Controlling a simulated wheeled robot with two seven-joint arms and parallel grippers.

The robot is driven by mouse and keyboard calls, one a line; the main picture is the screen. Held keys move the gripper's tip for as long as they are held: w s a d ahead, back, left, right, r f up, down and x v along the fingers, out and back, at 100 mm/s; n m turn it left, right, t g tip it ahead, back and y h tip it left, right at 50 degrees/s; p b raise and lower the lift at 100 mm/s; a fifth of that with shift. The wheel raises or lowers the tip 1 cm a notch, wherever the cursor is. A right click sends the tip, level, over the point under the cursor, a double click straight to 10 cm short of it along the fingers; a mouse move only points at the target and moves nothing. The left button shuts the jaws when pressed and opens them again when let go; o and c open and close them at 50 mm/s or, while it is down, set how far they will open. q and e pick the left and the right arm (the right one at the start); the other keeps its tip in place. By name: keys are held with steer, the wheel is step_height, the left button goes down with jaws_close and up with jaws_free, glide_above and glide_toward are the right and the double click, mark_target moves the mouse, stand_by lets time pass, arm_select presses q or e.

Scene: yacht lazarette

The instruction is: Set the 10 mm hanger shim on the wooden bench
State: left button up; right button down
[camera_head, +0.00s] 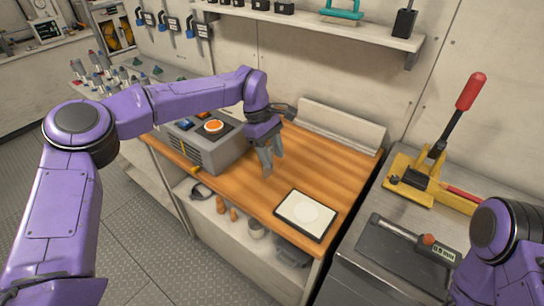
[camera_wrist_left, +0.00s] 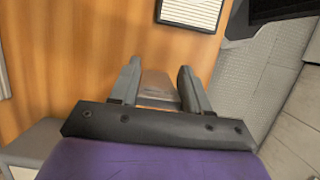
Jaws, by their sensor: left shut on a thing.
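My left gripper (camera_head: 272,165) is over the middle of the wooden bench (camera_head: 325,170), pointing down with its fingertips close to the wood. In the left wrist view the gripper (camera_wrist_left: 158,82) is shut on a small flat grey piece (camera_wrist_left: 157,88), which appears to be the hanger shim. Any size marking on it cannot be read. In the head view the fingers mostly hide the piece, and I cannot tell whether it touches the bench. My right arm shows at the lower right, but its gripper is out of view.
A framed white pad (camera_head: 306,213) lies at the bench's front right. A grey box with an orange button (camera_head: 213,126) stands at the left. A yellow tool with a red handle (camera_head: 468,92) and a digital gauge (camera_head: 437,249) are on the grey cabinet. Bare wood surrounds the gripper.

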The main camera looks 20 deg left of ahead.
arm_select(q)
step_height(320, 180, down, 2)
steer(key=shift+f, duration=0.15)
steer(key=shift+s+f, duration=0.1)
steer(key=o, duration=1.1)
steer(key=b+v, duration=0.1)
steer(key=v, duration=1.1)
